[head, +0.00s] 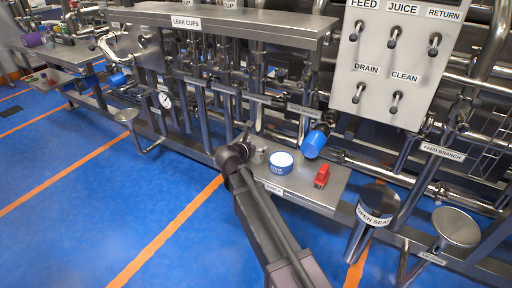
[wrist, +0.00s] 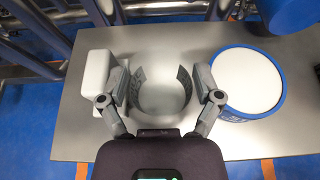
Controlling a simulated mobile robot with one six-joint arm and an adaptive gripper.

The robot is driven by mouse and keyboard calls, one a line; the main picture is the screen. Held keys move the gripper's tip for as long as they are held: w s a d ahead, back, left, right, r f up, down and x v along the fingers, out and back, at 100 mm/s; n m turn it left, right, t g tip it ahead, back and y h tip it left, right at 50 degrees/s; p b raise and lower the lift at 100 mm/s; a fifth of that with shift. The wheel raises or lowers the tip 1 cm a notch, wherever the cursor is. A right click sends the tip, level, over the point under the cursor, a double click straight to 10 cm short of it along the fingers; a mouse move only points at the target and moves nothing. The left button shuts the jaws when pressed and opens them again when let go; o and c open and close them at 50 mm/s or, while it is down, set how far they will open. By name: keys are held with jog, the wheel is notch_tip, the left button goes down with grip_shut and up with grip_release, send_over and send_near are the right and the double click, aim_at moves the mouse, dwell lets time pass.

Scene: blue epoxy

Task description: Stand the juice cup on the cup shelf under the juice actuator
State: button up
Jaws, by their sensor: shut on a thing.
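My gripper (wrist: 162,90) is shut on a pale grey round cup (wrist: 162,70), with one finger pad against each side. I cannot tell whether its base touches the steel shelf below. In the head view my gripper (head: 243,150) is over the left part of the low cup shelf (head: 310,195), which also fills the wrist view (wrist: 80,140); the cup is largely hidden there. A blue cylindrical actuator (head: 315,141) hangs from the pipework above the shelf, right of my gripper. A blue body, likely this actuator (wrist: 290,12), shows at the wrist view's top right corner.
A blue tub with a white lid (head: 282,163) stands close right of my gripper, also in the wrist view (wrist: 247,82). A red item (head: 321,177) lies farther right. The upper LEAK CUPS shelf (head: 250,27) overhangs behind.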

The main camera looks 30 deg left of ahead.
jog(key=shift+f, duration=0.25)
jog(key=o, duration=0.7)
jog(key=shift+r, duration=0.1)
jog(key=shift+r, duration=0.15)
jog(key=shift+s+r, duration=0.15)
jog(key=shift+s, duration=0.05)
jog(key=p+v, duration=0.4)
jog(key=v, duration=0.7)
jog(key=shift+s+p, duration=0.25)
jog(key=shift+p, duration=0.05)
jog(key=shift+r, duration=0.1)
